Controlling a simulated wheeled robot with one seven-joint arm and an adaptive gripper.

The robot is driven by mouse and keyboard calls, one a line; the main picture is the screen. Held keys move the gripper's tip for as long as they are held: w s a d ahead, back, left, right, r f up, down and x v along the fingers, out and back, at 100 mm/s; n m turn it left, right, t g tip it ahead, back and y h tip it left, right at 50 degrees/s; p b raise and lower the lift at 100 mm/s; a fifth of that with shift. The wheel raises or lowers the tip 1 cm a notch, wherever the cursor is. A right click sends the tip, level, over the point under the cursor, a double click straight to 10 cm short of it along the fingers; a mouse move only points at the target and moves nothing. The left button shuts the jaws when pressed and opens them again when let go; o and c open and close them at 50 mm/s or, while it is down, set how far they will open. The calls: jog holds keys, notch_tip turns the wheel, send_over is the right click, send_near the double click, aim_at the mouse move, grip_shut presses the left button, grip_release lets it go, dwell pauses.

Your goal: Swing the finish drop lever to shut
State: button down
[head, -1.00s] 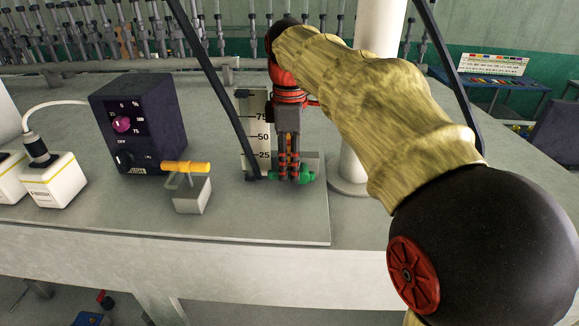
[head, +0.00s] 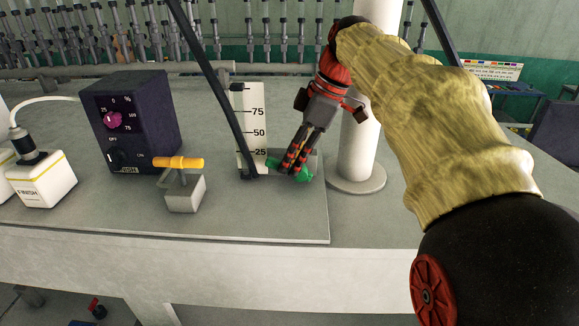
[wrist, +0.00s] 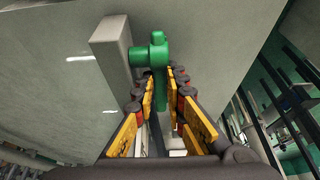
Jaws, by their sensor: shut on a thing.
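The green lever (head: 302,174) sits on a grey block (head: 314,160) at the foot of the white scale plate, near the bench's front edge. My gripper (head: 288,166) reaches down to it at a slant, its body leaning up and right. In the wrist view, the green lever's round hub (wrist: 157,52) stands beside the grey block, and its arm runs down between the fingers. My gripper (wrist: 161,78) is shut on that arm. The fingers hide much of the lever in the head view.
The scale plate (head: 252,105) and a dark slanted bar (head: 215,92) stand just left of my gripper. A white post (head: 358,140) stands close on the right.

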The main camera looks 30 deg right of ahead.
jog(key=shift+r, duration=0.15)
jog(key=c, duration=2.1)
grip_release()
jog(key=shift+d, duration=0.1)
notch_tip(320, 180, up, 10)
jog(key=shift+f, duration=0.1)
jog(key=shift+c, duration=0.7)
